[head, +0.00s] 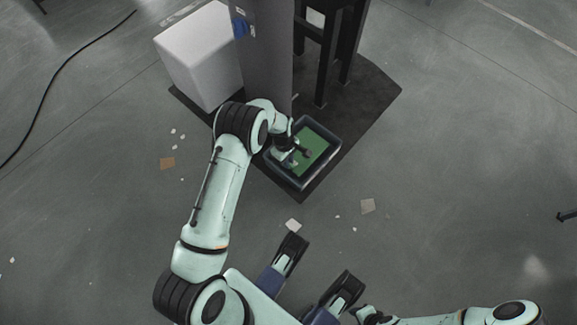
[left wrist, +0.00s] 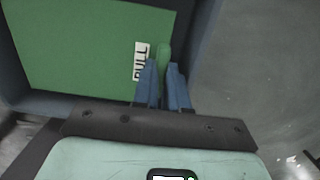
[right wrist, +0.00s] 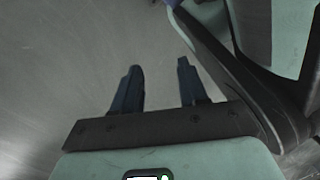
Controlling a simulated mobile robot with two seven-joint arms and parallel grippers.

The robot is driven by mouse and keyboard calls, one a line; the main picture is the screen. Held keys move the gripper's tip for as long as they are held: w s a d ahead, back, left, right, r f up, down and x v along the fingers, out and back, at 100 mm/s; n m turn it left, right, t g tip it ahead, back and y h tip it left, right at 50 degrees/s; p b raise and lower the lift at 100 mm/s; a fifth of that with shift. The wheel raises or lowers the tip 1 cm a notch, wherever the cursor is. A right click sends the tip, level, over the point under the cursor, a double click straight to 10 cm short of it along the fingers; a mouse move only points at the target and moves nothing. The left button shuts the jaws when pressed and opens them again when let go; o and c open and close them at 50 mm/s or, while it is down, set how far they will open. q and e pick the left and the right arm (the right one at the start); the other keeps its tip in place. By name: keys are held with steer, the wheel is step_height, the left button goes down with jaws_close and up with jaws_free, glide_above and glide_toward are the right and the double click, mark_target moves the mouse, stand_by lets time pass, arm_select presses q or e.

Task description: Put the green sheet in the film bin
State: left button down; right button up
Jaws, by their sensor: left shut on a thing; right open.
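The green sheet (head: 321,141) lies flat in a dark-rimmed tray (head: 286,180) low near the foot of a grey column. In the left wrist view the sheet (left wrist: 75,50) fills the upper left and carries a white PULL label (left wrist: 140,61). My left gripper (left wrist: 163,78) is shut on the sheet's rounded green tab (left wrist: 164,53) beside that label. In the head view my left gripper (head: 301,153) is over the tray and hides part of the sheet. My right gripper (right wrist: 155,78) is open and empty above bare floor. I cannot identify a film bin in these views.
A pale block (head: 200,60) stands left of the grey column (head: 268,50). A dark frame (head: 328,50) stands to its right, on a dark floor mat (head: 372,92). Scraps litter the floor. A black cable (head: 65,66) lies at far left. The right-hand floor is mostly clear.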

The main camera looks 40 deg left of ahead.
arm_select(q)
steer(key=shift+f+b, duration=0.65)
steer(key=shift+f, duration=1.7)
arm_select(e)
steer(key=shift+s+d+f+g, duration=0.1)
steer(key=shift+s+f+g, duration=0.2)
steer(key=shift+s, duration=0.45)
steer(key=shift+s+d+f+g, duration=0.1)
steer(key=shift+s+f+g, duration=0.15)
steer(key=shift+s, duration=0.45)
arm_select(q)
steer(key=shift+f, duration=0.1)
steer(key=c, duration=1.2)
jaws_free()
steer(key=shift+o, duration=0.2)
steer(key=r+p, duration=0.1)
steer(key=r, duration=0.3)
steer(key=a+r+p, duration=0.1)
steer(key=r, duration=0.3)
steer(key=r+p, duration=0.1)
steer(key=r, duration=0.3)
steer(key=shift+a+r, duration=0.1)
steer(key=shift+a, duration=0.1)
arm_select(e)
steer(key=w+r+t, duration=0.2)
steer(key=w+r, duration=0.1)
steer(key=w, duration=0.3)
steer(key=shift+w+a+r, duration=0.3)
steer(key=shift+w+a, duration=0.05)
steer(key=shift+a, duration=0.1)
